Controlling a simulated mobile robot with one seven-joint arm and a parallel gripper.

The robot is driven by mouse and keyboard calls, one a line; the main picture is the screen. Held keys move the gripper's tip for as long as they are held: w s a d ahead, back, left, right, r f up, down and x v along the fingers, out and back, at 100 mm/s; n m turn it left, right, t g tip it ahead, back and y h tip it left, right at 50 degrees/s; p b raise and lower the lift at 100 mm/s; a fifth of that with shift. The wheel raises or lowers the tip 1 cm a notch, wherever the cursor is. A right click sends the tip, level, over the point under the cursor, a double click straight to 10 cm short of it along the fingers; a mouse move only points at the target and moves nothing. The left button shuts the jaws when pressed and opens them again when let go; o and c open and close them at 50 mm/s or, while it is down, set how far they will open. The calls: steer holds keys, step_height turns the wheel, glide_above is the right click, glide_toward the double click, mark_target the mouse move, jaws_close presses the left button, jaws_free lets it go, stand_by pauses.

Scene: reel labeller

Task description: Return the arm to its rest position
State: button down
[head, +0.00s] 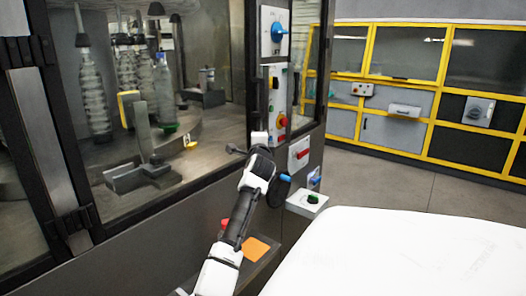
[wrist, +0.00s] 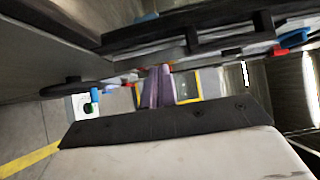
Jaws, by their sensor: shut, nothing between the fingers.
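My arm (head: 237,222) rises from the bottom of the head view and reaches forward along the front of the labelling machine. My gripper (head: 259,139) is at its far end, in front of the machine's control post. In the wrist view the narrow fingers of my gripper (wrist: 157,87) are together and empty. No object is held. The fingertips are too small in the head view to make out clearly.
The glazed labelling machine (head: 190,222) stands close on the left, with bottles (head: 92,95) inside. Yellow-framed cabinets (head: 395,132) stand behind. Open floor (head: 385,180) lies between.

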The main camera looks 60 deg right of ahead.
steer(key=b+v, duration=0.1)
steer(key=v, duration=0.5)
steer(key=shift+s+d, duration=0.25)
steer(key=shift+s, duration=0.15)
